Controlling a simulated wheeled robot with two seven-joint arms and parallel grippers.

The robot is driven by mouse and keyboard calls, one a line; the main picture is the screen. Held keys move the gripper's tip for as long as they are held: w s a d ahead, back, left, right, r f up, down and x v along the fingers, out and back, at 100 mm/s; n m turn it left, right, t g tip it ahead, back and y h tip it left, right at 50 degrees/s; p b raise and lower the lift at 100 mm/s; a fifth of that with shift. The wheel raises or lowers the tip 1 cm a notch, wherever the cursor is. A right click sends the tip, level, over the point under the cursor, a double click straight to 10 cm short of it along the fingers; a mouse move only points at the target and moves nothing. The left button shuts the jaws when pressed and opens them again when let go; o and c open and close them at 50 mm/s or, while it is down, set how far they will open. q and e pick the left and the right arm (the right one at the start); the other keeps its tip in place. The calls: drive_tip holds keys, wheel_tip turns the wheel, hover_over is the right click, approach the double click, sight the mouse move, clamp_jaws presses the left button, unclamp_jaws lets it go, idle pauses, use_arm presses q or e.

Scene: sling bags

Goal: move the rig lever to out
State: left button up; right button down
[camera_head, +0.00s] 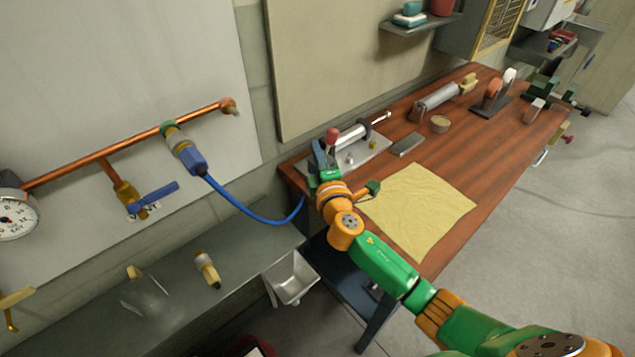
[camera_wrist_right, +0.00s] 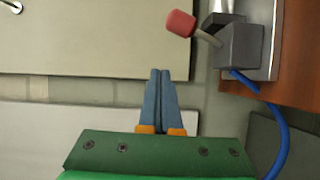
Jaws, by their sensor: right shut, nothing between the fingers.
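The rig lever has a red knob (camera_head: 332,135) and stands on the metal rig plate (camera_head: 372,152) at the near left end of the wooden bench. In the right wrist view, the red knob (camera_wrist_right: 180,22) sits on a thin rod that leans left from a grey block (camera_wrist_right: 240,46). My right gripper (camera_head: 317,146) is beside the knob, just left of it in the head view. Its blue fingers (camera_wrist_right: 159,74) are shut and empty, with a visible gap to the knob in the wrist view. The gripper partly hides the lever's base in the head view. My left gripper is not in view.
A blue hose (camera_head: 250,213) runs from the wall pipe's coupling (camera_head: 185,155) down to the bench end. A yellow cloth (camera_head: 420,208) lies on the bench beside my right arm. A grey shelf (camera_head: 225,270) is at lower left, and a metal bin (camera_head: 291,278) hangs beside it.

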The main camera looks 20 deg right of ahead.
drive_tip(key=shift+s+r, duration=0.9)
drive_tip(key=shift+s, duration=4)
drive_tip(key=s+d+f+m+g+h, duration=0.2)
drive_tip(key=s+d+f+m+g, duration=0.1)
drive_tip(key=s+f+m+g, duration=0.55)
drive_tip(key=s+a+f+m+g+y, duration=0.1)
drive_tip(key=s+f+m+g+y, duration=0.15)
drive_tip(key=s+f, duration=0.35)
drive_tip(key=s+a+f+m+g+y, duration=0.1)
drive_tip(key=s+a+f+m+g, duration=0.25)
drive_tip(key=s, duration=0.55)
wheel_tip(320, 180, down, 16)
drive_tip(key=s+d, duration=0.1)
drive_tip(key=d, duration=0.1)
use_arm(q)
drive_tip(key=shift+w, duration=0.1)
use_arm(e)
drive_tip(key=s+d+f+g, duration=0.2)
drive_tip(key=s+f, duration=0.9)
drive_tip(key=s, duration=0.1)
drive_tip(key=shift+s+f, duration=0.2)
drive_tip(key=shift+s, duration=0.15)
